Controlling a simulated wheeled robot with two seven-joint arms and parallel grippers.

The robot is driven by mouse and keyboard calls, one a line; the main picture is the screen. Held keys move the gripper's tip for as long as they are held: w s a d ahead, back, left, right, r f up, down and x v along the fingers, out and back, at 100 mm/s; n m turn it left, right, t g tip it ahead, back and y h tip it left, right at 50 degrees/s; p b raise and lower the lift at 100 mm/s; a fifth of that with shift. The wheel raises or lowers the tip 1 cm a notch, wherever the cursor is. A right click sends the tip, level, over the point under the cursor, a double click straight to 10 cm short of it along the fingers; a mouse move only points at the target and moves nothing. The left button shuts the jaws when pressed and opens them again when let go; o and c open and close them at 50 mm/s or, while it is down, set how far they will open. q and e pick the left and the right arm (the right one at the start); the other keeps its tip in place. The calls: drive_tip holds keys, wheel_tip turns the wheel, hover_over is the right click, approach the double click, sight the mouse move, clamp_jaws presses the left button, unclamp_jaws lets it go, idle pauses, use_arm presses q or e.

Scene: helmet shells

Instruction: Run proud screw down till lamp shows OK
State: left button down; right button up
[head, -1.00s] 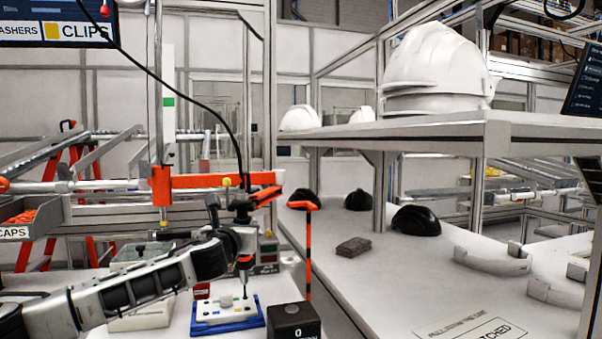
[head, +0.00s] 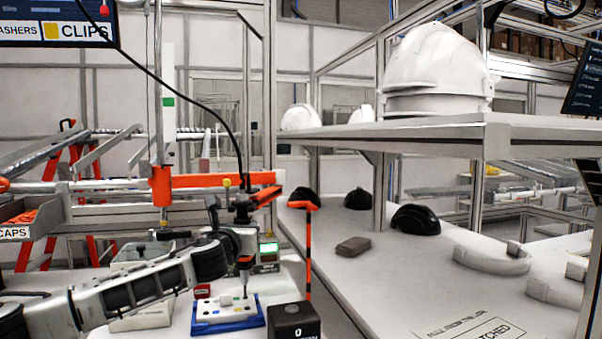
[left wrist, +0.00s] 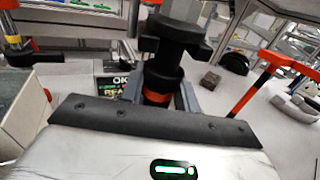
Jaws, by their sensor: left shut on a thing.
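My left gripper (head: 240,241) is shut on a dark power driver (head: 245,263) with an orange band, held upright. The driver (left wrist: 163,72) also stands between the fingers in the left wrist view. Its bit points down at a white plate (head: 211,313) in a blue fixture (head: 225,325); I cannot tell whether the tip touches a screw. The screw head is too small to make out. Behind the driver, a lamp box (head: 267,251) glows green. In the left wrist view the box (left wrist: 120,80) reads "OK" above green text, partly hidden by the gripper. My right gripper is out of view.
A black block (head: 293,320) marked 0 stands right of the fixture. An orange and black striped post (head: 308,250) rises behind it. An orange bar (head: 215,181) crosses above the driver. White helmet shells (head: 437,68) sit on the right shelf, dark ones (head: 415,219) below.

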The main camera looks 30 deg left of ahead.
sight(239, 206)
use_arm(q)
drive_tip(key=shift+w+r+p, duration=0.1)
drive_tip(key=shift+r+p, duration=0.7)
drive_tip(key=shift+p, duration=0.25)
wheel_tip(239, 206, up, 2)
drive_tip(key=p, duration=0.3)
drive_tip(key=shift+r, duration=0.85)
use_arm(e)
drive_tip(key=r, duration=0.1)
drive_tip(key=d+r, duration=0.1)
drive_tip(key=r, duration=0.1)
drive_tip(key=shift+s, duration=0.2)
